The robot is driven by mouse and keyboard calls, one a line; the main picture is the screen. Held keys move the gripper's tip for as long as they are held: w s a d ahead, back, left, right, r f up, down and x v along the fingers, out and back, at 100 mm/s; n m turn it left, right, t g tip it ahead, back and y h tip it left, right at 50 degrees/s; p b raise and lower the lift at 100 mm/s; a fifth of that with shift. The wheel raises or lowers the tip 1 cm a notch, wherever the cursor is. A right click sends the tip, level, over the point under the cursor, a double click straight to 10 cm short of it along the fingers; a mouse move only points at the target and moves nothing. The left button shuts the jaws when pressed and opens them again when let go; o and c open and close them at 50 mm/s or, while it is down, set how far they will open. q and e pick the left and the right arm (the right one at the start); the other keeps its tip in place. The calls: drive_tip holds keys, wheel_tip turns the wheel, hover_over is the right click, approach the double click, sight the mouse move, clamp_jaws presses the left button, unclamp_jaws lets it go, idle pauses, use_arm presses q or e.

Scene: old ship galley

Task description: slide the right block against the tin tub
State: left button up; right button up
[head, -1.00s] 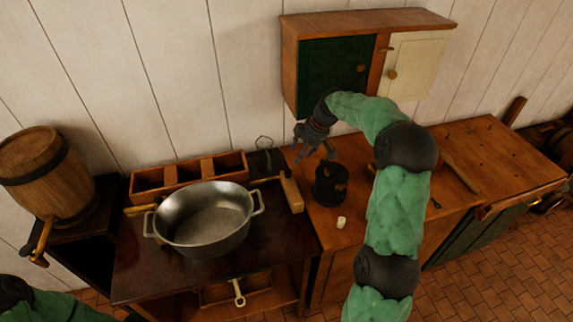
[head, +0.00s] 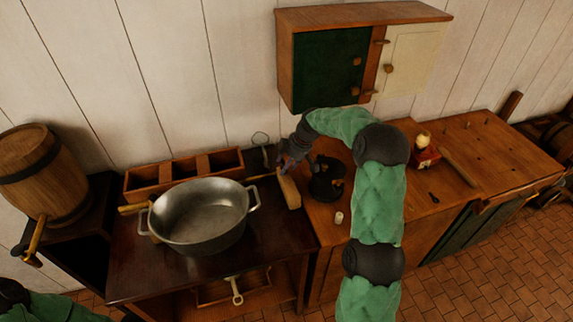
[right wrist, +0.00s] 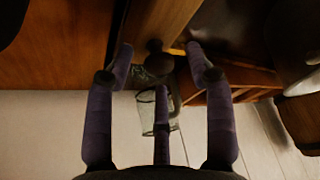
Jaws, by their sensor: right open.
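The tin tub (head: 205,222) is a grey oval metal basin with two side handles, on the dark tabletop. The right block (head: 289,193) is a light wooden block to the right of the tub, with a visible gap between it and the tub's right handle. My right gripper (head: 284,164) is open at the far end of this block. In the right wrist view, its fingers (right wrist: 162,70) are spread and wood (right wrist: 172,18) shows beyond the tips; contact cannot be told. A second light block (head: 142,210) is partly hidden at the tub's left. My left gripper is out of view.
A three-part wooden tray (head: 185,177) stands behind the tub. A glass jug (right wrist: 150,110) is near my right fingers. A dark round pot (head: 326,180) and a small pale cylinder (head: 338,218) stand right of the block. A cabinet (head: 330,60) hangs above.

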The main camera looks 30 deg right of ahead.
clamp_jaws()
drive_tip(key=w+a, duration=0.3)
drive_tip(key=a, duration=1.1)
drive_tip(key=shift+w+a, duration=0.25)
drive_tip(key=shift+a, duration=0.05)
unclamp_jaws()
drive_tip(key=v, duration=1.2)
drive_tip(key=shift+w+a, duration=0.1)
